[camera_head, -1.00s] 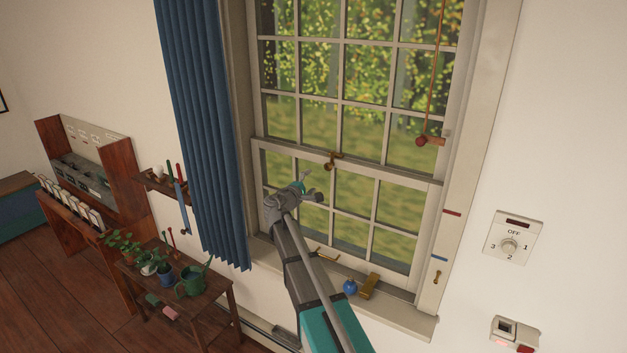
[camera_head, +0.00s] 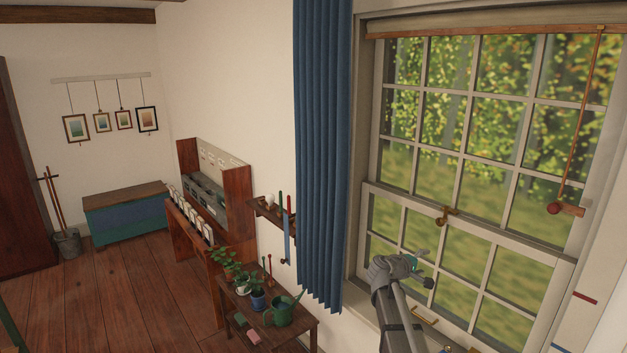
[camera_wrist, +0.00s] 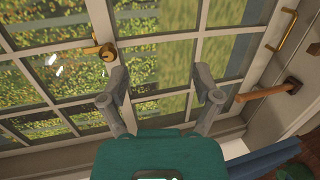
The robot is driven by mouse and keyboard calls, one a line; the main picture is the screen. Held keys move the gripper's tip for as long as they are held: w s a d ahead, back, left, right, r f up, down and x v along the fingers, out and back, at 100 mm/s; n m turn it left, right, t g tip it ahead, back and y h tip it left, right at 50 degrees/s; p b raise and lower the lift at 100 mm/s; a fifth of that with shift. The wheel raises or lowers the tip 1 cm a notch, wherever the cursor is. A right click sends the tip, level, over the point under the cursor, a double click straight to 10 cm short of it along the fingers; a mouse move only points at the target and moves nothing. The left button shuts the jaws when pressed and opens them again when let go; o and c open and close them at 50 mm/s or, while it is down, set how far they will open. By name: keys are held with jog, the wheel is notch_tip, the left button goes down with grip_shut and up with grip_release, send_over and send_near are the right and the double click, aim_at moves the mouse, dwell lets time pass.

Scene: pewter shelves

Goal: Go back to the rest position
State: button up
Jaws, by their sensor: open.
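My gripper (camera_head: 421,272) is in front of the lower sash of the window (camera_head: 451,210) in the head view. In the wrist view its two fingers (camera_wrist: 166,97) are spread apart with nothing between them. The window's panes lie beyond the fingers. A brass sash latch (camera_head: 444,214) sits on the window's middle rail, above my gripper; it also shows in the wrist view (camera_wrist: 104,48), left of the fingers. A brass handle (camera_wrist: 285,30) shows at the upper right of the wrist view.
A blue curtain (camera_head: 322,150) hangs left of the window. A small wooden table (camera_head: 296,327) with plants and a green watering can (camera_head: 283,312) stands below it. A small shelf (camera_head: 270,216) is on the wall. Bare wooden floor (camera_head: 120,290) lies at left.

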jog(key=s+a+f+m+g+y+b, duration=0.3)
jog(key=s+a+f+y, duration=0.3)
jog(key=s+f, duration=0.5)
jog(key=s+a+f+m+g+y+b, duration=0.4)
jog(key=s+a+f, duration=0.7)
jog(key=s, duration=0.6)
jog(key=shift+f+g+y+b, duration=0.25)
jog(key=shift+g+y, duration=0.25)
jog(key=shift+y, duration=0.9)
